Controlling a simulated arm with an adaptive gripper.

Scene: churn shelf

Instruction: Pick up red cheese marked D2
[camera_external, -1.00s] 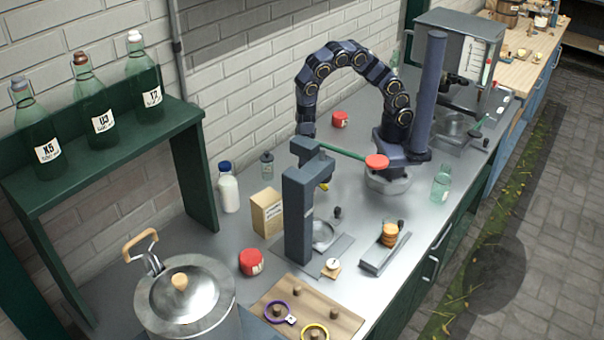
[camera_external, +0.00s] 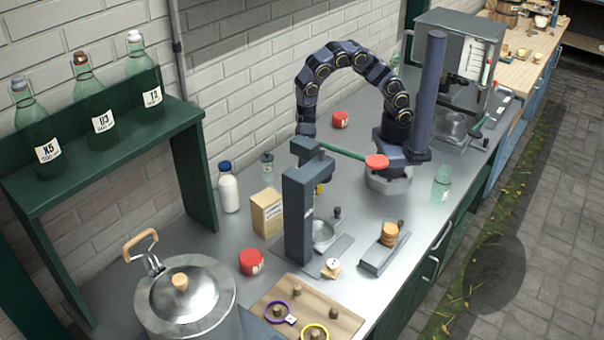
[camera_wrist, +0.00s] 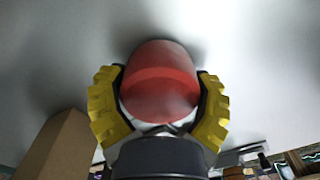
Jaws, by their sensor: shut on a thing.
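In the wrist view, my gripper (camera_wrist: 160,108) has its two yellow fingers closed around the sides of a red, rounded cheese (camera_wrist: 160,75). No D2 mark is readable on it. In the external view, my gripper (camera_external: 319,188) shows only as a bit of yellow beside the grey upright press (camera_external: 298,215), which hides most of it and the held cheese. Two other red cheeses with pale labels stand on the counter, one at the back (camera_external: 340,119) and one in front (camera_external: 251,262). Their marks are too small to read.
A cardboard box (camera_external: 267,213), a milk bottle (camera_external: 229,188) and a small jar (camera_external: 267,166) stand left of the press. A pot (camera_external: 186,300) and a wooden board (camera_external: 345,322) are in front. Counter near the back cheese is clear.

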